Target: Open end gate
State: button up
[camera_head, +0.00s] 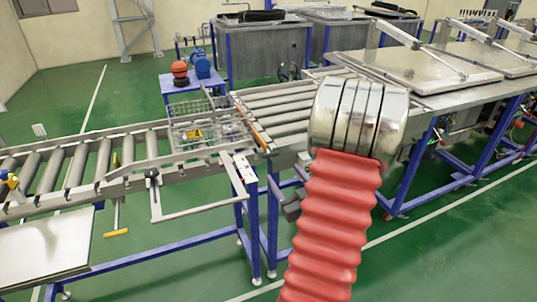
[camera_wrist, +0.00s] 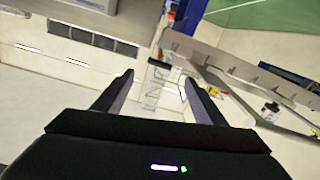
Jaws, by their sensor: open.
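In the head view an upright bar with an orange edge (camera_head: 254,125) stands across the conveyor where the basket section meets the farther rollers. It looks like the end gate, but I cannot tell for sure; it looks raised. A wire basket (camera_head: 205,130) with small parts sits beside it on the conveyor. In the head view my gripper is hidden behind my arm.
Rollers (camera_head: 75,160) run off to the left. A light grey frame (camera_head: 205,205) juts out from the conveyor's near side. Flat lids (camera_head: 420,68) on a long table stand at the right. A blue side table (camera_head: 193,82) stands behind.

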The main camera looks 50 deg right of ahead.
aim_at(269, 153)
jog(key=shift+w, duration=0.1)
jog(key=x, duration=1.3)
jog(key=shift+w+d, duration=0.15)
jog(key=shift+w, duration=0.1)
